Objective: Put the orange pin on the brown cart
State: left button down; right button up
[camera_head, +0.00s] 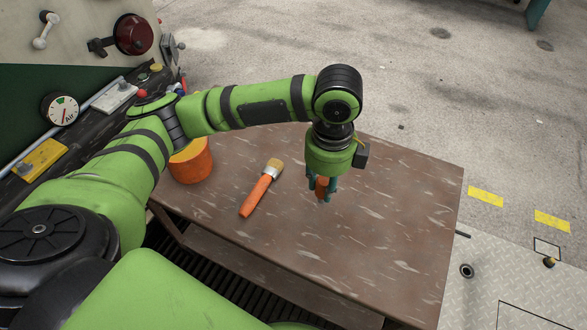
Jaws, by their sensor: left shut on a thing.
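The brown cart (390,230) has a scuffed flat top and stands in front of me. My left gripper (323,192) points down over the middle of the cart top. It is shut on a small orange thing, which looks like the orange pin (321,187). The fingers hide much of the pin. I cannot tell whether its lower end touches the cart top. My right gripper is not in view.
An orange brush (262,188) with a tan tip lies on the cart left of the gripper. An orange cup-like container (191,162) stands at the cart's left end, partly behind my arm. A panel with a gauge (60,110) is at left. The cart's right part is clear.

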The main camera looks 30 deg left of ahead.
pick_arm(q)
jog(key=m, duration=0.2)
jog(key=d+m, duration=0.1)
jog(key=m, duration=0.1)
jog(key=shift+s+m+p, duration=0.1)
jog(key=shift+m+p, duration=0.2)
jog(key=shift+p, duration=0.1)
jog(key=shift+m, duration=0.3)
jog(key=shift+a+f, duration=0.15)
jog(key=shift+f, duration=0.05)
jog(key=w+a+f, duration=0.1)
jog(key=a+f, duration=0.2)
jog(key=w+a+f+b, duration=0.1)
jog(key=w+a+f, duration=0.1)
jog(key=a+f, duration=0.1)
jog(key=w+a+f+b, duration=0.1)
jog(key=w+a+f, duration=0.1)
jog(key=a+f, duration=0.2)
jog(key=shift+f, duration=0.45)
jog(key=c, duration=1.2)
grip_release()
jog(key=shift+o, duration=1.4)
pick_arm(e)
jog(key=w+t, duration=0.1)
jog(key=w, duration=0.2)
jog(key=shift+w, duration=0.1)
